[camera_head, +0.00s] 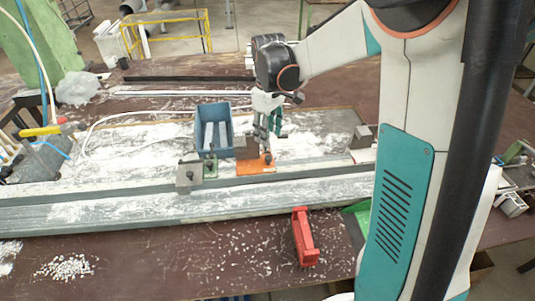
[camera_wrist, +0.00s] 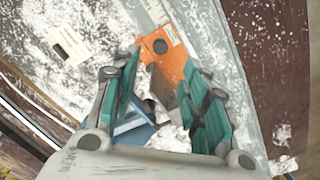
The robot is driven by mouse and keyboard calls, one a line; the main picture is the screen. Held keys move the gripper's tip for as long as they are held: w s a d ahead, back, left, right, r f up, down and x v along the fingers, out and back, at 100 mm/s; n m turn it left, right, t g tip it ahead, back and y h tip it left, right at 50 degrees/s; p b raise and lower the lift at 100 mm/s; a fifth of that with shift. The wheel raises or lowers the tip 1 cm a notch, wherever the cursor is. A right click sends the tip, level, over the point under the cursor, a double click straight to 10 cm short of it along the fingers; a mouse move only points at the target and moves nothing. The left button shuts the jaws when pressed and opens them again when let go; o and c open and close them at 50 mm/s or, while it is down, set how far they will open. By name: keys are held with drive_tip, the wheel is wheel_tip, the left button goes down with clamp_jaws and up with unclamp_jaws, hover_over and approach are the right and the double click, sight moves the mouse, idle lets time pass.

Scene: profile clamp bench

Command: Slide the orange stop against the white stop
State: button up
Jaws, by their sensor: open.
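The orange stop (camera_head: 255,166) sits on the grey rail near the middle of the bench. In the wrist view, its flat orange plate with a dark hole (camera_wrist: 174,55) shows just beyond the fingertips. The white stop (camera_head: 189,174), a pale block with a dark knob, sits on the rail to the left, with a gap between the two. I cannot pick it out surely in the wrist view. My gripper (camera_head: 267,132) is open and points down over the orange stop. In the wrist view, the teal fingers of my gripper (camera_wrist: 161,75) are apart, with part of the orange stop between them.
A small green block (camera_head: 210,167) stands between the stops, beside the white one. A blue bin (camera_head: 213,128) holding pale bars stands behind. A red piece (camera_head: 304,237) lies in front of the rail. A pale block (camera_head: 362,137) stands to the right. White chips litter the bench.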

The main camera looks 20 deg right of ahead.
sight(269, 157)
wheel_tip(269, 157, down, 10)
drive_tip(key=shift+r+b, duration=0.1)
drive_tip(key=shift+b, duration=1)
clamp_jaws()
